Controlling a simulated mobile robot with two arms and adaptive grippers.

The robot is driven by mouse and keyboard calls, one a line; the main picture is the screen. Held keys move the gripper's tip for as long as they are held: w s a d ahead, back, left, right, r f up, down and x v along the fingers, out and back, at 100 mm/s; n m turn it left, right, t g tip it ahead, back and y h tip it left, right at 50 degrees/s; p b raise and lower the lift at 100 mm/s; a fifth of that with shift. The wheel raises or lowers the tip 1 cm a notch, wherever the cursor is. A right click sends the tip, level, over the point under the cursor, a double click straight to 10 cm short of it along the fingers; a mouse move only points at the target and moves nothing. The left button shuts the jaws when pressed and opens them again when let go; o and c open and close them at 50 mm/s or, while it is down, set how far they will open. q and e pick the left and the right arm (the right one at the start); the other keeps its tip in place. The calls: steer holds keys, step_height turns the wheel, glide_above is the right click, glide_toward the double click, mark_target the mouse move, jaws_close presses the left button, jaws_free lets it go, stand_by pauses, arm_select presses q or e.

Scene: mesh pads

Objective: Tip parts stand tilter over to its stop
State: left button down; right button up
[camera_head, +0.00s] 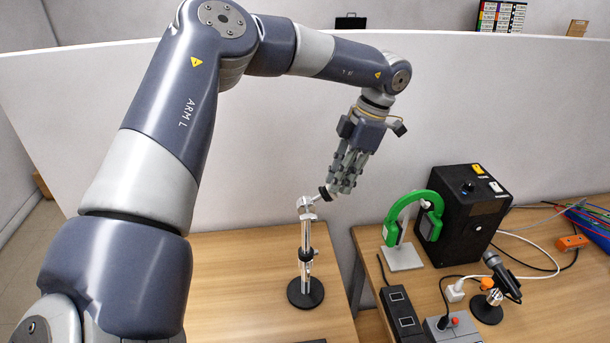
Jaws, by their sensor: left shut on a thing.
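The parts stand tilter (306,252) stands upright on a round black base on the wooden table at the centre. It has a chrome post with a clamp partway up and a metal head (307,203) at the top. A short dark piece (325,193) reaches from the head up to the right, to my left gripper. My left gripper (336,190) points down at the upper right of the stand, shut on this piece of the tilter. Its fingers partly hide the held end. My right gripper is not in view.
A second table on the right holds a green clamp-like tool (431,205) on a stand, a black box (463,215), a microphone (500,272) and dark control boxes (402,316). Cables lie at the right. A white partition (480,105) stands behind. The table left of the stand is clear.

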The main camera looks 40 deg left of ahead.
arm_select(q)
steer(key=shift+w+d+f, duration=0.15)
steer(key=shift+w+d, duration=0.05)
steer(key=shift+w+d+f+b, duration=0.2)
steer(key=shift+d+f+b, duration=0.1)
steer(key=shift+f, duration=0.35)
steer(key=c, duration=1.5)
jaws_free()
steer(key=shift+w+f, duration=0.1)
steer(key=shift+w, duration=0.15)
steer(key=shift+v, duration=3.8)
steer(key=shift+w+d, duration=0.15)
steer(key=shift+d, duration=0.05)
steer(key=shift+f, duration=0.1)
